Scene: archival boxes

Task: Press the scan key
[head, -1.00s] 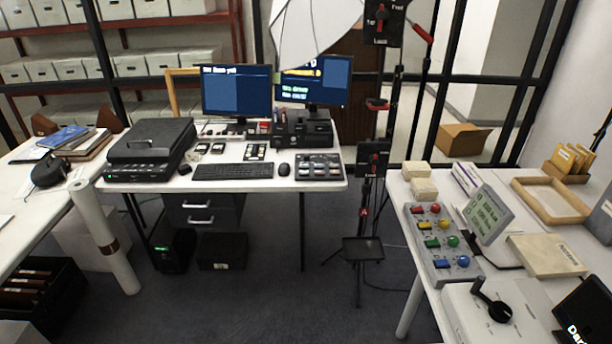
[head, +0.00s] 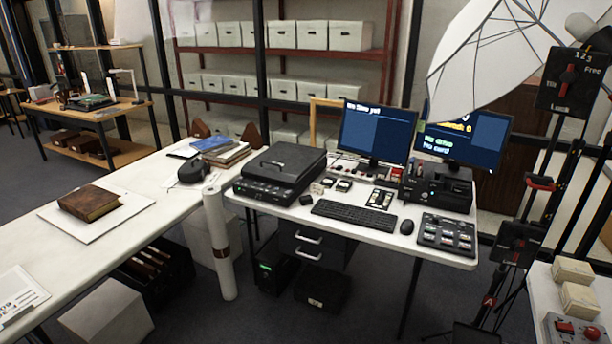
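A black flatbed scanner (head: 285,164) sits on the left part of the white computer desk in the head view, its lid down. A row of small keys runs along its front panel (head: 262,191), with green lights at the left end. The key labels are too small to read, so I cannot tell which one is the scan key. Neither of my grippers is in view.
Two lit monitors (head: 377,132), a keyboard (head: 354,215), a mouse (head: 407,227) and a button pad (head: 447,235) share the desk. A white roll (head: 221,243) stands at the desk's left. A brown book (head: 90,203) lies on the long left table.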

